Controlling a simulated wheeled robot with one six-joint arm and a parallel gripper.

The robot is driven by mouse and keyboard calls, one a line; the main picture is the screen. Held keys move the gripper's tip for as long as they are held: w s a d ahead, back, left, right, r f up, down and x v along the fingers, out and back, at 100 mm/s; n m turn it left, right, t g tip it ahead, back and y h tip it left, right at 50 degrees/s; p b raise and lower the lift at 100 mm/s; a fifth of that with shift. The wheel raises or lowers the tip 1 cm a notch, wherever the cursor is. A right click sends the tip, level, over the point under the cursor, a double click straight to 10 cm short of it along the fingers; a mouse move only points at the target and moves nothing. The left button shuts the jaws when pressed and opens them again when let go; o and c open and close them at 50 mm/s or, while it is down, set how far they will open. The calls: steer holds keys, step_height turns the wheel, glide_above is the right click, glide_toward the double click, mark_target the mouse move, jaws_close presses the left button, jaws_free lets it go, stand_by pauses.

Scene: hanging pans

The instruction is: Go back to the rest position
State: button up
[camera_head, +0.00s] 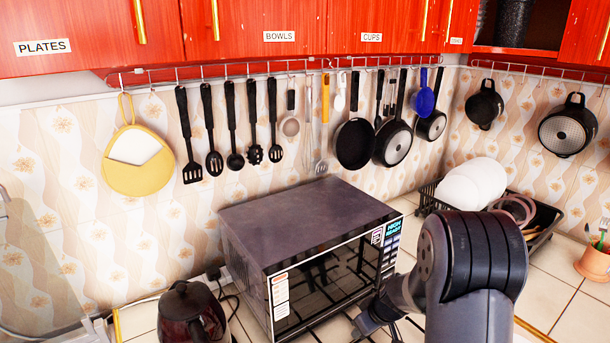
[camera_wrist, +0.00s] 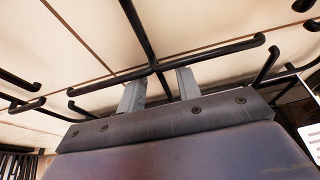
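My gripper (camera_wrist: 160,88) shows in the wrist view with its two grey fingers apart and nothing held between them. Its fingertips are close to black metal bars (camera_wrist: 210,54) over pale tiles; I cannot tell whether they touch. In the head view my dark arm (camera_head: 473,262) reaches in at the lower right, low in front of the microwave (camera_head: 310,222). The gripper's fingertips are not clear there. Black pans (camera_head: 354,143) hang from the wall rail (camera_head: 230,76), well above and behind my arm.
A dark kettle (camera_head: 190,315) stands at the lower left. A dish rack with white plates (camera_head: 472,184) is behind my arm on the right. An orange pot (camera_head: 594,262) stands at the right edge.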

step_height(320, 180, up, 2)
steer(key=shift+r, duration=0.2)
step_height(320, 180, down, 2)
steer(key=shift+d+b, duration=0.1)
steer(key=shift+b, duration=0.4)
steer(key=b+v, duration=0.1)
steer(key=v, duration=1)
steer(key=p+x, duration=0.1)
steer(key=x, duration=0.9)
steer(key=shift+f, duration=0.3)
steer(key=shift+w+a+r+p, duration=0.2)
steer(key=shift+r+p, duration=0.1)
steer(key=shift+p, duration=0.3)
step_height(320, 180, up, 20)
steer(key=s+p, duration=0.1)
steer(key=p, duration=0.5)
steer(key=shift+d, duration=0.4)
